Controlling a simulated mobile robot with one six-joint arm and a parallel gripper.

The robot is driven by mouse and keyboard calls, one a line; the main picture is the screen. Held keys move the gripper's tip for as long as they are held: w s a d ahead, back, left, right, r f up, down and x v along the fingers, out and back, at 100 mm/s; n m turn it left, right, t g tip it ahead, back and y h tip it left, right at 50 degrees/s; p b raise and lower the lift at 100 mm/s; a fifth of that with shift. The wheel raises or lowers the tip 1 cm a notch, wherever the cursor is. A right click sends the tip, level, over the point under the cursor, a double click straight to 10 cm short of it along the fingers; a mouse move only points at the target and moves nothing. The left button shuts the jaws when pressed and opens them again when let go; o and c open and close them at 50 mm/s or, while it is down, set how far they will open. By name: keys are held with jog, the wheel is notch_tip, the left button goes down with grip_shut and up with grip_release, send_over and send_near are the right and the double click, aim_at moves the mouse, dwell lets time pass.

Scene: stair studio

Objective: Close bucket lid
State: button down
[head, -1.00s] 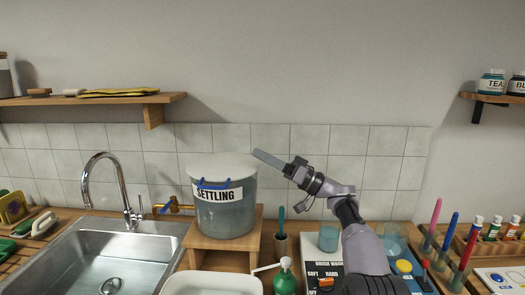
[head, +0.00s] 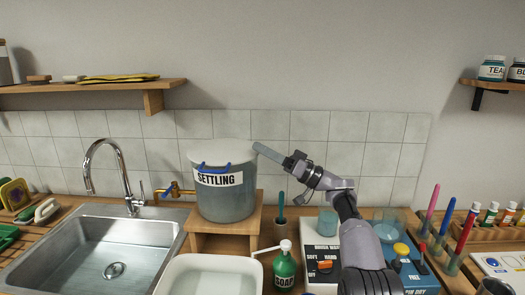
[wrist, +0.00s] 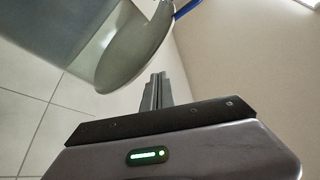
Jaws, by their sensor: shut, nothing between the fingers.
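The grey bucket (head: 225,203) stands upright, with a white SETTLING label and a blue handle (head: 214,167) at its front. A pale lid (head: 224,150) shows at its top. The head view does not clearly show whether it is seated or raised. In the wrist view, the bucket shows at the upper left, with a grey oval (wrist: 130,55) at its top that I cannot tell as lid or mouth. My gripper (head: 257,148) is shut and empty. Its fingertips appear at the right edge of the bucket's top; contact is unclear. The fingers also show in the wrist view (wrist: 158,80).
The bucket is on a wooden stand (head: 228,240). A sink (head: 100,250) and tap (head: 120,175) are at left; a white basin (head: 210,285) and green soap bottle (head: 285,268) are in front. A brush cup (head: 279,230) stands right. A shelf (head: 110,95) hangs above.

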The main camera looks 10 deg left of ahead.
jog(key=d+p, duration=0.5)
jog(key=d, duration=0.4)
jog(key=s+a+r+m+t+h, duration=0.1)
jog(key=s+a+r+m+h, duration=0.35)
jog(key=r+m+h, duration=0.2)
jog(key=s+d+f+m+h, duration=0.2)
jog(key=s+m+h, duration=0.3)
jog(key=s, duration=0.8)
jog(key=s+d+f+m+h, duration=0.1)
jog(key=s+d+f+h, duration=0.2)
jog(key=s, duration=0.6)
jog(key=s+d+f+m+h, duration=0.1)
jog(key=s+d+f+h, duration=0.2)
jog(key=s, duration=0.7)
jog(key=s+d+f+m+t+h, duration=0.1)
jog(key=s+d+f+h, duration=0.2)
jog(key=s+d+f, duration=0.3)
jog(key=s+f, duration=0.3)
jog(key=shift+s+m, duration=0.15)
jog(key=shift+m, duration=0.2)
jog(key=shift+f, duration=0.1)
